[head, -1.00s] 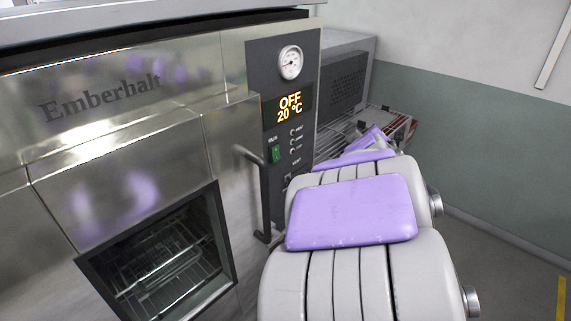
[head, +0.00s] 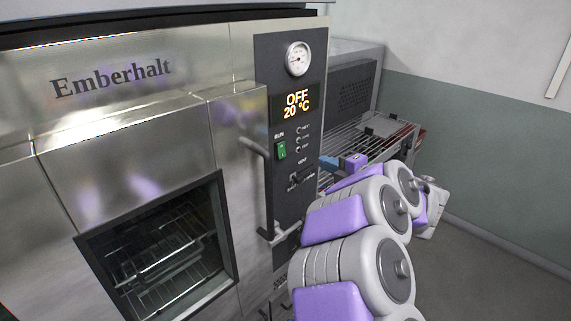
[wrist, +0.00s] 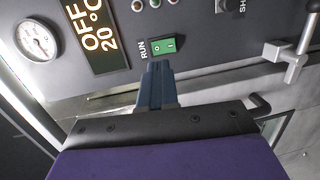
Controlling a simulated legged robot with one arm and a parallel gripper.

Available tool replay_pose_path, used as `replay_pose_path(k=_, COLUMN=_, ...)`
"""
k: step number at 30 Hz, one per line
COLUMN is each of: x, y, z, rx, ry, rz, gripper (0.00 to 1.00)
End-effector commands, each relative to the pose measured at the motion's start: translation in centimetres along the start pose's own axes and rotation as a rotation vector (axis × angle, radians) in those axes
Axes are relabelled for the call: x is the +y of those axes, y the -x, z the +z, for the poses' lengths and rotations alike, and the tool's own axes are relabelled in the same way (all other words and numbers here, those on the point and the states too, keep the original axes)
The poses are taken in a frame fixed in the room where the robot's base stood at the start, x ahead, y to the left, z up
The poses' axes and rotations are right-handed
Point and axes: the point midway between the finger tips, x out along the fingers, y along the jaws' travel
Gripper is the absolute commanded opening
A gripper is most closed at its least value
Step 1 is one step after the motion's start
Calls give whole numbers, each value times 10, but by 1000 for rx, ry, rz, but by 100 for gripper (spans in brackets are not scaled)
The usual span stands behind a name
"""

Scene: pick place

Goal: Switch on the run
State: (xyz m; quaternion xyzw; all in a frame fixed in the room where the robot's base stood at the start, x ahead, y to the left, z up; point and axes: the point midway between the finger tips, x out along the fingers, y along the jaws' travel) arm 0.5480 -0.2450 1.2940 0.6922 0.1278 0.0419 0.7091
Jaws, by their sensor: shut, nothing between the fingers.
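The green run switch (head: 281,151) sits on the dark control panel under the word RUN, below the display (head: 296,104) that reads OFF and 20 °C. In the wrist view the switch (wrist: 164,45) is at the upper middle, and the display (wrist: 95,35) is to its left. My gripper (wrist: 160,66) is shut and empty, its blue fingertips just below the switch in that picture. I cannot tell whether they touch it. In the head view my gripper (head: 328,161) shows as a small blue part right of the panel.
The Emberhalt oven has a glass door window (head: 160,255) and a vertical door handle (head: 266,185) close to the switch. A round gauge (head: 298,59) is above the display. A vent lever (head: 302,178) is below. A wire rack (head: 370,135) stands at the right.

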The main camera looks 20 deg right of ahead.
Motion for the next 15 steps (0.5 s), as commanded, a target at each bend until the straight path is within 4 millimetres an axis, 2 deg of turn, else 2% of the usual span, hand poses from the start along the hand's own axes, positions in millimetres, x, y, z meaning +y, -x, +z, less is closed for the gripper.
replay_pose_path(k=1, x=-10, y=2, z=0, rx=28, ry=-1, rz=-3, gripper=0)
replay_pose_path(k=5, x=-20, y=6, z=-7, rx=86, ry=5, rz=-3, gripper=0)
replay_pose_path(k=15, x=-21, y=5, z=-15, rx=108, ry=10, rz=-1, gripper=0)
